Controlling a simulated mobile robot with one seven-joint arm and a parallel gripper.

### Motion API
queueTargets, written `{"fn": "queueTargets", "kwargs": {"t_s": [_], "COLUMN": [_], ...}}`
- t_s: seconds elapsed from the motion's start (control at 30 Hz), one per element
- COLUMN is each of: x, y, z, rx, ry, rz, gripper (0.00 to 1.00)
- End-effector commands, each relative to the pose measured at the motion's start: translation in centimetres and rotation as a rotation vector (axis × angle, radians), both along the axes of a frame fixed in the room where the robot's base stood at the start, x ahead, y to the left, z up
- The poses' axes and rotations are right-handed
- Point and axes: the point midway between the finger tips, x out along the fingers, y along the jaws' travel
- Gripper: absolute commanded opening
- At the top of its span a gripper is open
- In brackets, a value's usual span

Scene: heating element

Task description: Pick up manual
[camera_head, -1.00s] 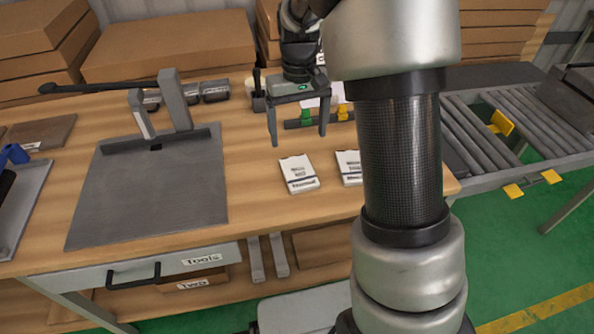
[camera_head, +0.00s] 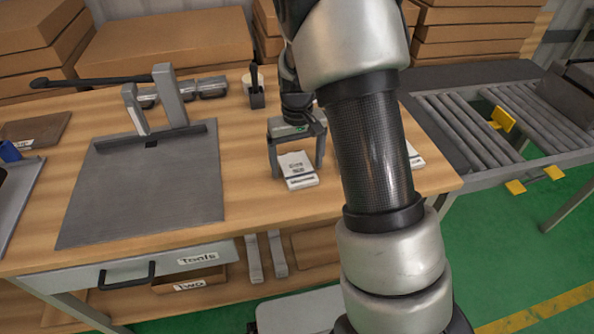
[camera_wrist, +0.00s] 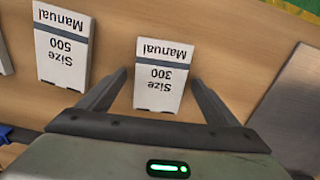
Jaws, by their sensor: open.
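My gripper (camera_head: 297,165) is open and pointing down over the workbench, with its two fingers around the left white manual (camera_head: 297,168). In the wrist view my gripper (camera_wrist: 158,75) has this manual, labelled "Manual Size 300" (camera_wrist: 163,85), lying between its fingers with a gap on each side. I cannot tell the exact height of the fingertips. A second manual, "Manual Size 500" (camera_wrist: 62,50), lies to the left in the wrist view.
A grey plate fixture (camera_head: 150,195) with upright posts fills the left of the wooden bench (camera_head: 250,215). Cardboard boxes (camera_head: 165,45) are stacked at the back. A roller conveyor (camera_head: 480,125) is at the right.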

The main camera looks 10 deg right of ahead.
Motion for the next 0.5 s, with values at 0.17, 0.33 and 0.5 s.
{"fn": "queueTargets", "kwargs": {"t_s": [0.17, 0.33, 0.5], "x": [0.03, 0.03, 0.04], "y": [0.01, 0.02, 0.01], "z": [0.11, 0.12, 0.14], "rx": [0.000, 0.000, 0.000], "ry": [-0.001, -0.001, -0.001], "rz": [0.000, 0.000, 0.000], "gripper": [0.81, 0.52, 0.38]}}
